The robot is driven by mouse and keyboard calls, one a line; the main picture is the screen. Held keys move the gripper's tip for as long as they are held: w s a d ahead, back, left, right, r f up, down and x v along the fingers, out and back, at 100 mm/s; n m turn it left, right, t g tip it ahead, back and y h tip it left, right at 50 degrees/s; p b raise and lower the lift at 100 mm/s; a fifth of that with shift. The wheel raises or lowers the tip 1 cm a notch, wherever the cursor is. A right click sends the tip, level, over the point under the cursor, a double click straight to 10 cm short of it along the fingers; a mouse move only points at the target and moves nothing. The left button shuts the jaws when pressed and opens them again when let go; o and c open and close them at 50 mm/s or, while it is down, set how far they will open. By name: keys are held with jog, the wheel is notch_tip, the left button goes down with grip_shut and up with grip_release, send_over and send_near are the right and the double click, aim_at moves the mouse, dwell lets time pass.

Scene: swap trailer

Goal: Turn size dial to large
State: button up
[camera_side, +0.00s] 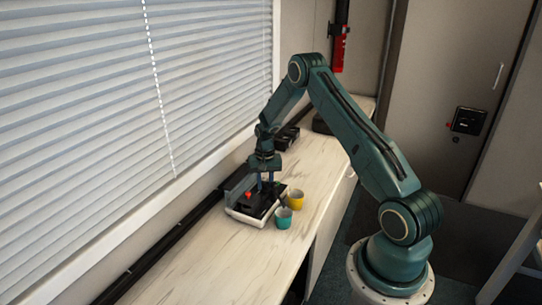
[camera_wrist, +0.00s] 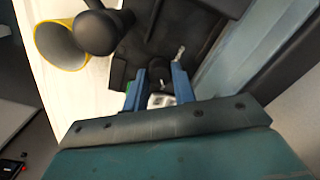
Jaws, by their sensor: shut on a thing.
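The coffee machine (camera_side: 237,211), black with a pale base, stands on the counter beside the window. My gripper (camera_side: 266,189) points down over it in the side view. In the wrist view my gripper (camera_wrist: 159,76) has its two blue fingers closed on a small dark round part that looks like the size dial (camera_wrist: 158,82). A small silver piece (camera_wrist: 160,101) shows between the fingers, nearer the palm. The dial's markings and setting cannot be read, and in the side view the dial is hidden by the gripper. A small red part (camera_side: 249,195) shows on the machine.
A yellow cup (camera_side: 295,199) and a teal cup (camera_side: 283,218) stand close to the machine's right. A black rounded handle (camera_wrist: 100,30) overlaps the yellow cup in the wrist view. The pale counter (camera_side: 215,260) is clear in front; window blinds (camera_side: 90,100) rise along the left.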

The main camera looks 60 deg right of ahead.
aim_at(265, 184)
jog(key=o, duration=1)
jog(key=shift+r, duration=0.15)
notch_tip(265, 184, up, 14)
jog(key=shift+f, duration=0.2)
